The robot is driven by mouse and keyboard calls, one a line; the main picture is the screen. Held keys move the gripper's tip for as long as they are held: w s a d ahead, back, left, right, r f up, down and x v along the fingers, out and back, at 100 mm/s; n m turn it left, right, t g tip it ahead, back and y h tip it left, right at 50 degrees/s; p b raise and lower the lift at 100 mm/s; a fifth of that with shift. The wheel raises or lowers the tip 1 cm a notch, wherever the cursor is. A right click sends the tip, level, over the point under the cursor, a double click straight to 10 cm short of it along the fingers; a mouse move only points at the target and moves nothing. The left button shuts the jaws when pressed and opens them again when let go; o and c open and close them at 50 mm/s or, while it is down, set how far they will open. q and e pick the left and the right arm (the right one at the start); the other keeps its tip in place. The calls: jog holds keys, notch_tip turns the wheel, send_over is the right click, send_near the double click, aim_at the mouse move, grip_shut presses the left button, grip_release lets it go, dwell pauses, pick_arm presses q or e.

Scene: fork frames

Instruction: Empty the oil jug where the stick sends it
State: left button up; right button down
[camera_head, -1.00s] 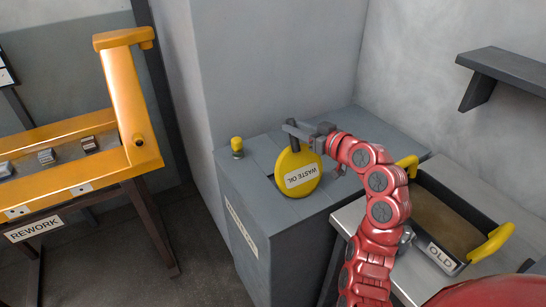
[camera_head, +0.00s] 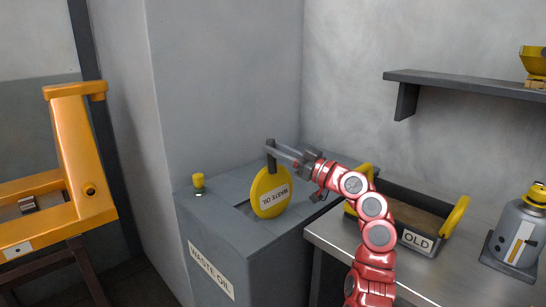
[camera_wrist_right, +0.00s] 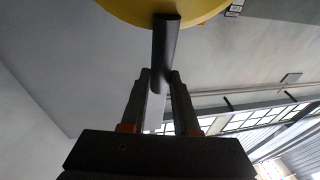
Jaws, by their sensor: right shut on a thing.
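The grey jug (camera_head: 517,236) with a yellow cap stands on the metal bench at the right edge, partly cut off. A pale strip and a small dark mark show on its front; I cannot make out a stick. The grey WASTE OIL cabinet (camera_head: 262,237) has a round yellow lid (camera_head: 270,192), labelled WASTE OIL, tipped up on edge beside a dark opening in its top. My right gripper (camera_head: 280,152) is shut on the lid's dark handle (camera_wrist_right: 166,52), which shows between the fingers in the wrist view. My left gripper is out of view.
A dark tray labelled OLD (camera_head: 417,241), with yellow handles and a brown inside, sits on the bench (camera_head: 462,283) left of the jug. A yellow knob (camera_head: 198,184) stands on the cabinet. An orange frame (camera_head: 70,165) is at left; a shelf (camera_head: 455,83) hangs above.

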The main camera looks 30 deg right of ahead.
aim_at(276, 168)
jog(key=c, duration=0.6)
grip_release()
jog(key=shift+w, duration=0.1)
jog(key=shift+c, duration=0.2)
jog(key=shift+r, duration=0.4)
notch_tip(276, 168, up, 3)
jog(key=shift+r, duration=0.1)
jog(key=s+a+p, duration=0.1)
jog(key=s+a, duration=0.7)
jog(key=s, duration=0.6)
jog(key=shift+r+p, duration=0.35)
jog(key=shift+r, duration=0.1)
